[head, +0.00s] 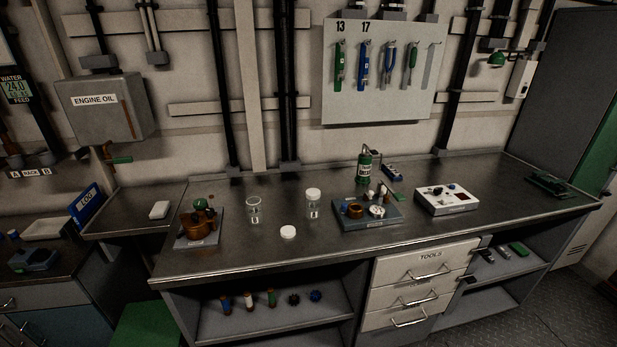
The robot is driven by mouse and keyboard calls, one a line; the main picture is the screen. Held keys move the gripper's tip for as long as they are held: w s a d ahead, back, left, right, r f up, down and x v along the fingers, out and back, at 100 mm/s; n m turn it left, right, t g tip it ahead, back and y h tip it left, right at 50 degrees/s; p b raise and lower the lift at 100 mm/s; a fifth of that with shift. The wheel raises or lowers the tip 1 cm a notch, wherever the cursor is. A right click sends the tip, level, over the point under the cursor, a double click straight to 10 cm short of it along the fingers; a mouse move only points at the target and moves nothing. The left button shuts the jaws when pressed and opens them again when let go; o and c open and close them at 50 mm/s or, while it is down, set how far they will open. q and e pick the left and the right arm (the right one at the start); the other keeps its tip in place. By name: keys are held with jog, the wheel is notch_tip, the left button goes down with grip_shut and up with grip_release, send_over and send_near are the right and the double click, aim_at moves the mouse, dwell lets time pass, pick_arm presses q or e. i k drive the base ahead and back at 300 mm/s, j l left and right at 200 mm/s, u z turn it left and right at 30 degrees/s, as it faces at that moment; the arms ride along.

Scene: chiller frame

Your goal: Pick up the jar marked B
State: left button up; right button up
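Two clear jars stand upright on the dark metal workbench (330,250), left of its middle. The left jar (254,210) looks open at the top. The right jar (313,206) has a white cap on it. Each has a small pale mark on its front, too small for me to read, so I cannot tell which is B. A loose white lid (288,232) lies on the bench in front of and between the jars. Neither of my grippers is in view.
A copper-coloured device on a tray (199,228) stands left of the jars. A grey tray (368,221) with parts, a green bottle (364,166) and a white box (446,198) stand to the right. The bench front before the jars is clear apart from the lid.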

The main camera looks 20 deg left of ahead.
aim_at(253, 206)
jog(key=i+l+u, duration=0.25)
jog(key=l, duration=0.15)
jog(key=i+l+u, duration=0.1)
jog(key=l+u, duration=0.15)
jog(key=l, duration=0.15)
jog(key=i+l+u, duration=0.2)
jog(key=l, duration=0.2)
jog(key=l+u, duration=0.25)
jog(key=l, duration=0.2)
jog(key=i+l+u, duration=0.1)
jog(key=l+u, duration=0.15)
jog(key=l, duration=0.25)
